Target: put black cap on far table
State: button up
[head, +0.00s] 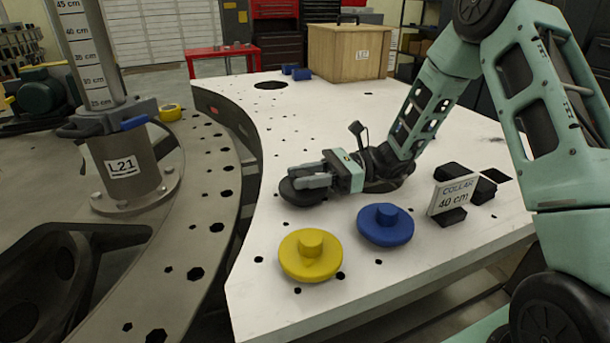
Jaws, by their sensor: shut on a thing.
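The black cap (302,194) is a dark round disc on the near white table, at its left part. My gripper (312,180) reaches in from the right and is shut on the cap's top. The fingers hide part of the cap, and I cannot tell whether it rests on the table or is just above it. The far table is not clearly identifiable; a red table (222,52) stands in the back.
A yellow cap (310,262) and a blue cap (385,228) lie in front of my gripper. A "COLLAR 40 cm" sign (453,196) stands to the right. A wooden crate (346,52) is at the white table's (300,120) back. A post labelled L21 (125,165) stands left.

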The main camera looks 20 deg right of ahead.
jog(key=o, duration=1.1)
jog(key=shift+f, duration=0.1)
jog(key=d, duration=0.5)
jog(key=d+b, duration=0.1)
jog(key=d, duration=0.1)
jog(key=shift+s+d, duration=0.25)
jog(key=shift+s, duration=0.05)
